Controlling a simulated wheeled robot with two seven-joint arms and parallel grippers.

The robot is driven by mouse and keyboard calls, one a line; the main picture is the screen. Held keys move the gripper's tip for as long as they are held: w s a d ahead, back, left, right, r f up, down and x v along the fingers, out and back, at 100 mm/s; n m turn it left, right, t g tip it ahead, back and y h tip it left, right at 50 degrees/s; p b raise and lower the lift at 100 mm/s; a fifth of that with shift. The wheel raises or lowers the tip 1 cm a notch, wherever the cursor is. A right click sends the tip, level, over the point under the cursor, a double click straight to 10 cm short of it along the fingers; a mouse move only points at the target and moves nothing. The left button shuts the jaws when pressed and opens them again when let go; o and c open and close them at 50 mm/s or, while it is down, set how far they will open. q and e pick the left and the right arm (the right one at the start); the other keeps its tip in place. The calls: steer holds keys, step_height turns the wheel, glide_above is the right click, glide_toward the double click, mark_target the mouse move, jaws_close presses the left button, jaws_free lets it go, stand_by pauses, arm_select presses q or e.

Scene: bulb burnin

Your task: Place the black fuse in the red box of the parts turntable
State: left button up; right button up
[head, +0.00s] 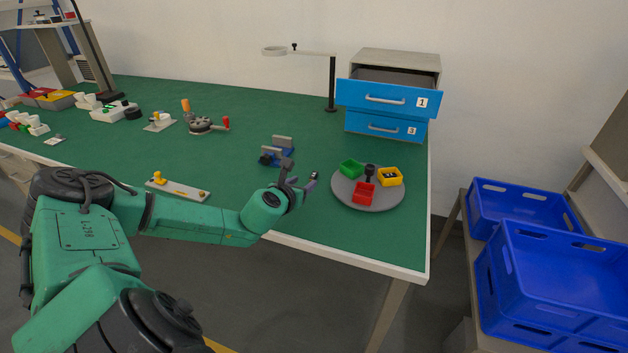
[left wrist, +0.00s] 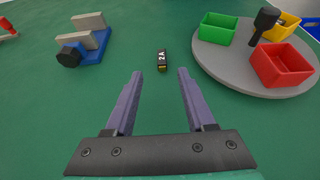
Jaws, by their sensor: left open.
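The black fuse (left wrist: 162,60), marked "2A" with a yellowish band, lies on the green table in the left wrist view. I cannot clearly make it out in the head view. My left gripper (head: 298,175) is open and empty over the table, left of the turntable. In the left wrist view the fuse shows just beyond the gap between the fingertips (left wrist: 160,72), not gripped. The grey round parts turntable (head: 344,196) carries the red box (head: 363,194) on its near side; the red box (left wrist: 283,66) looks empty. My right gripper is out of view.
A green box (head: 351,168), a yellow box (head: 390,178) with small items and a black upright knob (head: 370,171) share the turntable. A blue vise-like fixture (head: 277,155) stands left of the gripper. A drawer cabinet (head: 388,98) with its top drawer open stands behind.

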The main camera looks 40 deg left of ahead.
mark_target(313, 175)
arm_select(q)
steer(key=x, duration=0.8)
steer(key=shift+w+d+r, duration=0.1)
steer(key=shift+w+r, duration=0.1)
steer(key=shift+r, duration=0.05)
steer(key=shift+s, duration=0.1)
jaws_close()
